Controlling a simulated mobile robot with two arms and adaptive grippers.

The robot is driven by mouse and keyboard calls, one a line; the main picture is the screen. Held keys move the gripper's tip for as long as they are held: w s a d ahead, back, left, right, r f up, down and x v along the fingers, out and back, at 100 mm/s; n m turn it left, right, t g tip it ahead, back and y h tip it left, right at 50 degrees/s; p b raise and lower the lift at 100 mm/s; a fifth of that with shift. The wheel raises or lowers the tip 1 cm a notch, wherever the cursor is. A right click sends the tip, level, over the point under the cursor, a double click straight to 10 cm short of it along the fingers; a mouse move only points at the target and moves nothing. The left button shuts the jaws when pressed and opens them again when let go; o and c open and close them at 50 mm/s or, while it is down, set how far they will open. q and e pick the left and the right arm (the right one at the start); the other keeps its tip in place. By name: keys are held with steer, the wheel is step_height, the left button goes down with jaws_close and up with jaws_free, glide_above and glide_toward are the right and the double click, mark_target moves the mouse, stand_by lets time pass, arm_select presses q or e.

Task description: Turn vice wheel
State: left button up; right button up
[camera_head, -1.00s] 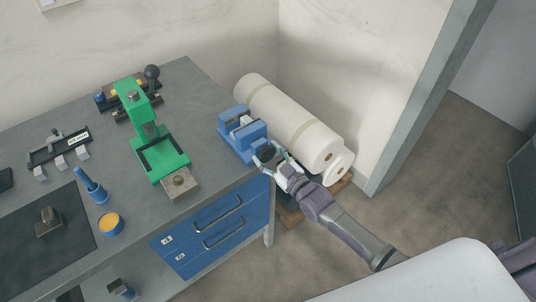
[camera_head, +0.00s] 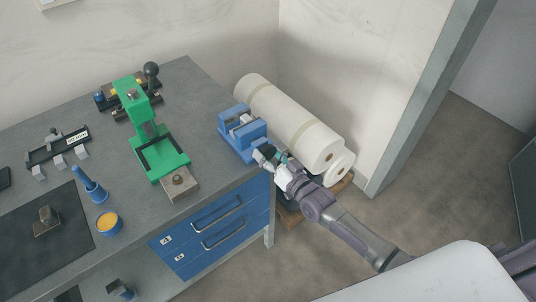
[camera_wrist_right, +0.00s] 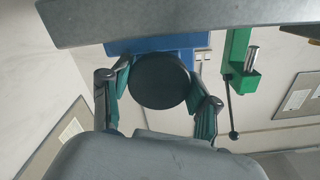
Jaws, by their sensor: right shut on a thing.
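The blue vice (camera_head: 243,136) sits at the right end of the grey workbench. Its dark round wheel shows in the right wrist view (camera_wrist_right: 159,81), facing the camera in front of the blue vice body (camera_wrist_right: 160,42). In the head view the wheel is mostly hidden by my right gripper (camera_head: 272,158), which is at the vice's front end. In the wrist view the fingers of my right gripper (camera_wrist_right: 160,95) stand on either side of the wheel and are shut on its rim. My left gripper is not in view.
A green press (camera_head: 157,150) stands on the bench (camera_head: 190,85) left of the vice. Large white rolls (camera_head: 290,120) lie behind the bench's right end. Blue drawers (camera_head: 222,232) are under the bench top. Open floor lies right of the bench.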

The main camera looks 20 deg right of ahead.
stand_by(0.3)
steer(key=o, duration=1.2)
steer(key=shift+c, duration=0.2)
steer(key=shift+s, duration=0.15)
steer(key=v, duration=1.2)
